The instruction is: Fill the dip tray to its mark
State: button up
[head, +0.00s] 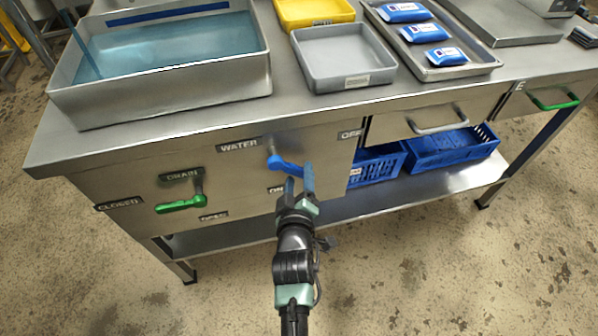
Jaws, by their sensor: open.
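The dip tray (165,95) is a large steel basin at the left of the bench top, holding blue water (175,42). A blue strip (84,48) stands at its left end; I cannot make out a fill mark. Below, on the front panel, the blue WATER handle (283,164) points right and slightly down, between the OFF label (350,134) and the ON label (276,189). The green DRAIN handle (180,205) points left, toward CLOSED (118,204). My gripper (299,180) is open, its fingers at the blue handle's free end; I cannot tell whether they touch it.
A grey tray (346,82), a yellow tray (313,10) and a metal tray (483,65) with several blue packs stand right of the basin. Blue crates (453,145) sit on the lower shelf. Drawer handles (437,124) protrude at right. The floor in front is clear.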

jog(key=shift+b+x, duration=0.3)
jog(key=shift+x, duration=1.1)
grip_shut()
dwell(0.4)
